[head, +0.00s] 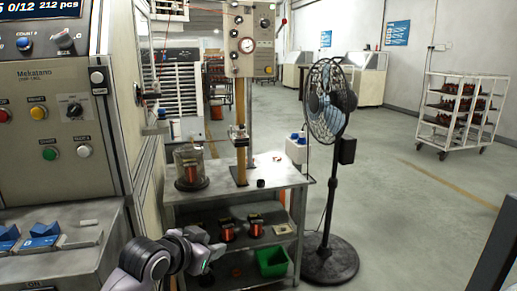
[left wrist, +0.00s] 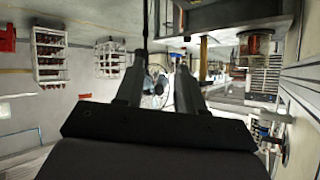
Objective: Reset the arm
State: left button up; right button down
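My left arm (head: 150,262) comes in at the bottom of the head view, in front of the steel workbench. Its gripper (head: 214,251) is small and dark there, near the bench's lower shelf. In the left wrist view the two dark fingers of the left gripper (left wrist: 158,85) stand apart with nothing between them. The room shows upside down beyond them, with the fan (left wrist: 155,82) far off in the gap. My right gripper is not in view.
The steel workbench (head: 283,183) carries a glass jar (head: 189,167) and a post with a gauge box. Copper coils and a green bin (head: 272,262) sit below. A control machine (head: 60,110) stands left, a black fan (head: 328,105) right.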

pick_arm(q)
jog(key=s+a+f+n+y, duration=0.1)
jog(key=s+a+f+n, duration=0.25)
jog(key=s+f, duration=0.95)
jog(key=s+a+f+y, duration=0.1)
jog(key=s+a+f, duration=0.2)
jog(key=s+f, duration=0.2)
jog(key=s+a+f+n+p, duration=0.1)
jog(key=s+f, duration=0.4)
jog(key=s, duration=0.6)
jog(key=shift+s+a+f+y, duration=0.2)
jog(key=shift+a+y, duration=0.2)
jog(key=shift+a, duration=0.5)
